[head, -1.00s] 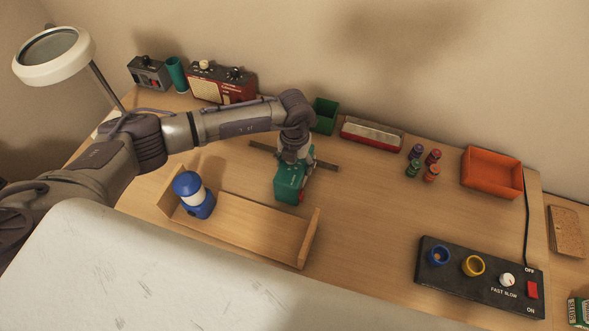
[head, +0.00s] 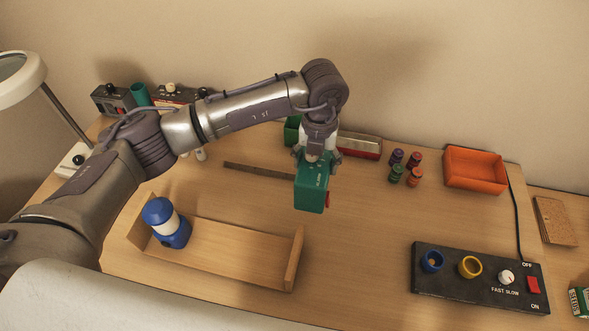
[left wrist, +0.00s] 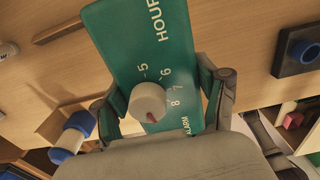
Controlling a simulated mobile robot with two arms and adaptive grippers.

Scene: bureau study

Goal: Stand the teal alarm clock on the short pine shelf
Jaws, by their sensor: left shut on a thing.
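The teal alarm clock (head: 311,193) is a teal box with a red part on its side. In the left wrist view its face (left wrist: 140,40) shows a white dial and printed numbers. My left gripper (head: 317,163) is shut on it from above and holds it over the desk; its fingers (left wrist: 165,105) grip the sides in the left wrist view. The short pine shelf (head: 235,246) lies left of the clock and nearer to me, a board with raised ends. A blue and white lantern (head: 167,222) stands at its left end; the rest is bare.
A dark flat strip (head: 255,170) lies on the desk behind the clock. Small bottles (head: 405,166) and an orange tray (head: 474,168) stand at the back right. A black switch panel (head: 450,281) lies at the front right. Desk between shelf and panel is clear.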

